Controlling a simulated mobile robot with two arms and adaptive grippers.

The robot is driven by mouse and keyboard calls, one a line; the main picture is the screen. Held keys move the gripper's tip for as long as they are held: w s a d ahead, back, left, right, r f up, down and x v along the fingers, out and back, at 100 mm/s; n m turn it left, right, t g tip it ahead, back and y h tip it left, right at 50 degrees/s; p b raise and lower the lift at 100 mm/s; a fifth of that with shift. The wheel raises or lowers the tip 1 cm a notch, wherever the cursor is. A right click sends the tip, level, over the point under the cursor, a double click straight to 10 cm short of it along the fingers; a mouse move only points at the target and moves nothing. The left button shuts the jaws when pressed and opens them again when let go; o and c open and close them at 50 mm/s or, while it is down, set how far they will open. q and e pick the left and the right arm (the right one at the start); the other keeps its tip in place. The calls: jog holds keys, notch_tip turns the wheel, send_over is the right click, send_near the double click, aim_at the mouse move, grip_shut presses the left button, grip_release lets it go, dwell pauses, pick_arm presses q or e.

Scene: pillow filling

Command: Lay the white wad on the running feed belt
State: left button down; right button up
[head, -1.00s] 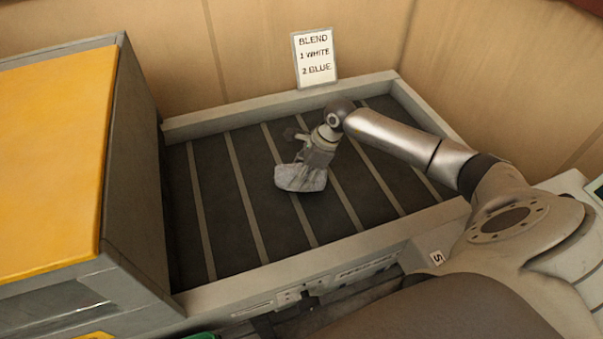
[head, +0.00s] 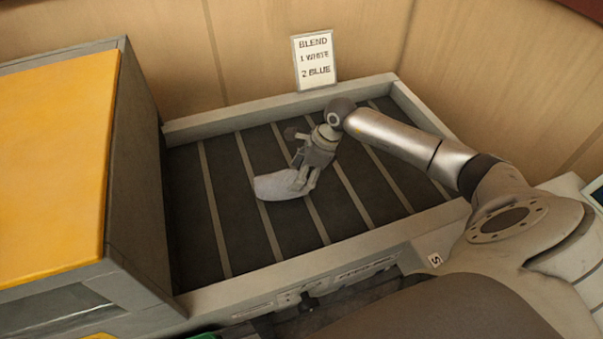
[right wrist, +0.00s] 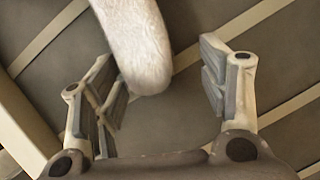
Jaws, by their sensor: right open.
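The white wad (head: 276,186) lies on the dark, slatted feed belt (head: 238,230), near its middle. My right gripper (head: 303,180) is just over the belt at the wad's right end. In the right wrist view the gripper (right wrist: 165,85) is open, its fingers spread apart. The wad (right wrist: 138,45) runs in from the top edge, and its rounded end lies close to the left finger, well clear of the right one. I cannot tell whether it touches the left finger. My left gripper is not in view.
A grey housing with a yellow top (head: 55,165) stands at the belt's left end. Pale rails (head: 270,112) border the belt. A sign (head: 314,58) reading "BLEND 1 WHITE 2 BLUE" stands behind the back rail. Most of the belt is clear.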

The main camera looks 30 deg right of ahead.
jog(key=b+v, duration=0.2)
jog(key=v, duration=0.9)
jog(key=shift+r, duration=0.3)
jog(key=shift+d, duration=0.1)
dwell(4.5)
